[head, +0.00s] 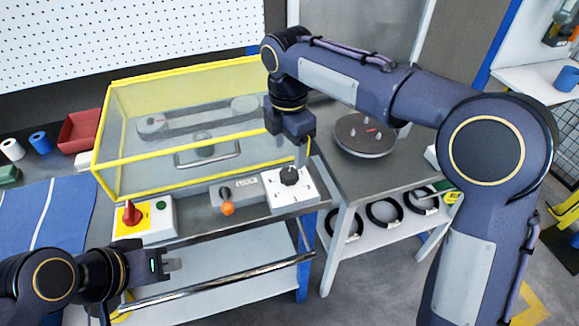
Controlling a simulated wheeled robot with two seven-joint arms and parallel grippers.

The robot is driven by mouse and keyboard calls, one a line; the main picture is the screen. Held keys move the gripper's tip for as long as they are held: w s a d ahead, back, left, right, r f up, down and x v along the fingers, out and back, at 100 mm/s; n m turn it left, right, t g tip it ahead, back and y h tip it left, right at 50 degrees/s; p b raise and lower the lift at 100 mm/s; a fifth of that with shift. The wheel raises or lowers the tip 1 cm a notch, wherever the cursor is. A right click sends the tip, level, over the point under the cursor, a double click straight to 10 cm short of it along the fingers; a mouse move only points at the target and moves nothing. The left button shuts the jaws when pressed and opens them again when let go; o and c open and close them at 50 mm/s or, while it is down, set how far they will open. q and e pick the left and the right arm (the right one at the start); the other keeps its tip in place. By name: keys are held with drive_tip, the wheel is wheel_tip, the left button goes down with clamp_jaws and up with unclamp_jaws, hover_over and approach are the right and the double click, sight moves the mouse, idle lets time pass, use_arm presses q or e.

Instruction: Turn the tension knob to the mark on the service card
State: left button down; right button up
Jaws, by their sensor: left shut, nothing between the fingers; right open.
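The black tension knob (289,175) sits on a white dial plate (306,194) with dark marks, at the front right of the bench. My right gripper (301,160) points down just above and beside the knob, open; whether it touches the knob I cannot tell. The arm hides part of the space behind it. My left gripper (172,264) is shut and empty, low at the left in front of the bench. I cannot make out a service card for certain; a small grey plate with a label (246,184) lies left of the dial.
A yellow-framed clear guard (150,180) covers a belt drive. A red switch (130,213) and an orange knob (228,208) stand along the front edge. A round turntable (365,134) is on the right table. A metal rail (220,290) runs in front.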

sight(289, 173)
wheel_tip(289, 173, down, 7)
idle(0.3)
drive_tip(key=c, duration=1)
drive_tip(key=shift+r, duration=0.1)
